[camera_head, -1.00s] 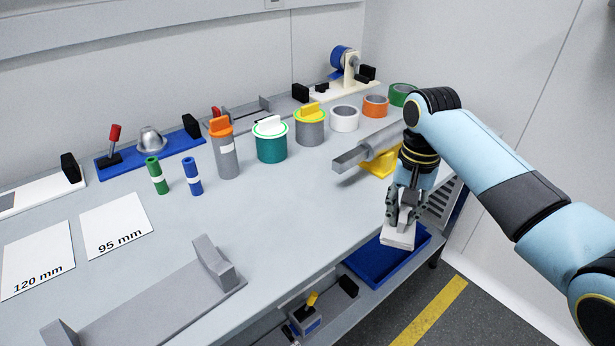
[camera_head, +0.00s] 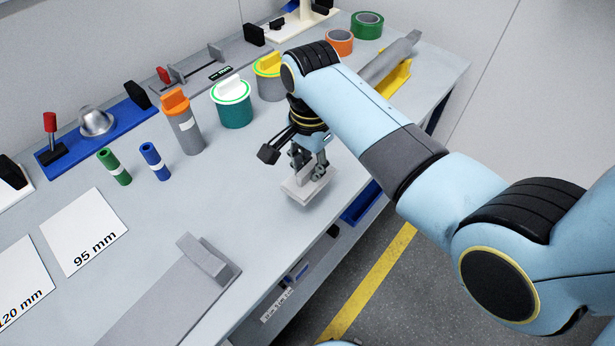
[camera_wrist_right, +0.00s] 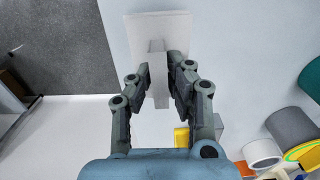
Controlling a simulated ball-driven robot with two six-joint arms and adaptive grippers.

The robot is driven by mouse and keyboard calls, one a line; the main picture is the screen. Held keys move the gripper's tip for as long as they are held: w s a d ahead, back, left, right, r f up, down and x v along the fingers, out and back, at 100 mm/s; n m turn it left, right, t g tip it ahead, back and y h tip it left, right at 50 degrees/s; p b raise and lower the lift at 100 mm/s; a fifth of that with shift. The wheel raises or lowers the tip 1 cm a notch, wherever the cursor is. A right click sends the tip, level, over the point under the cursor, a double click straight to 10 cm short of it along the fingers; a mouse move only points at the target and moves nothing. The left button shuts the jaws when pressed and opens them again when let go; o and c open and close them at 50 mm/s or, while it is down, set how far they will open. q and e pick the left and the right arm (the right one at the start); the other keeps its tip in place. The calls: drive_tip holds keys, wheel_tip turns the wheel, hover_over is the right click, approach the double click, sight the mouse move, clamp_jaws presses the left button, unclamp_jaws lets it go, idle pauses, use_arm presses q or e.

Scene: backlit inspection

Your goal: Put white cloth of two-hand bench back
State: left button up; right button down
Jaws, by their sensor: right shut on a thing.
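The white cloth (camera_head: 311,190) is a pale flat pad with a raised grip. My right gripper (camera_head: 308,174) is shut on that grip and holds the cloth at the front part of the grey bench (camera_head: 255,190). I cannot tell whether its underside touches the bench top. In the right wrist view, the cloth (camera_wrist_right: 180,30) lies beyond the fingertips, with its grip between the fingers (camera_wrist_right: 158,80). My left gripper is not in view.
Several lidded cans, including a teal can (camera_head: 235,110) and an orange-topped one (camera_head: 188,130), stand behind. A grey cradle (camera_head: 165,300) lies front left. A blue bin (camera_head: 362,202) sits below the bench edge. Open bench lies left of the cloth.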

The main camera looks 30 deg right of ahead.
sight(308, 182)
drive_tip(key=shift+a+f, duration=0.2)
wheel_tip(308, 182, down, 4)
drive_tip(key=shift+r, duration=0.25)
drive_tip(key=shift+f, duration=0.35)
drive_tip(key=c, duration=1.3)
unclamp_jaws()
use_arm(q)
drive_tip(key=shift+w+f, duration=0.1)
use_arm(e)
drive_tip(key=shift+o, duration=0.2)
